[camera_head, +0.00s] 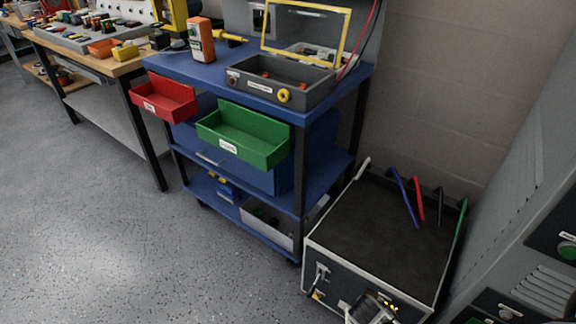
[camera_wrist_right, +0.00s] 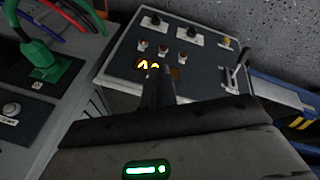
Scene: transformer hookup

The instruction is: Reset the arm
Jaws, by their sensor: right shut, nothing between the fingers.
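My right gripper (camera_head: 372,306) shows at the bottom of the head view, in front of the front face of a dark-topped transformer box (camera_head: 384,232). In the right wrist view my right gripper (camera_wrist_right: 157,82) is shut and empty, with its two dark fingers together. Beyond the fingertips is the box's grey panel (camera_wrist_right: 207,52) with knobs, small red buttons and a lever (camera_wrist_right: 238,68). I cannot tell whether the fingertips touch the panel. My left gripper is not in view.
A blue cart (camera_head: 218,78) holds a red bin (camera_head: 165,98), a green bin (camera_head: 240,135) and an open grey case (camera_head: 280,84). Grey cabinets (camera_head: 535,150) stand close on the right. Loose coloured cables rise behind the box. The floor (camera_head: 90,230) at left is clear.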

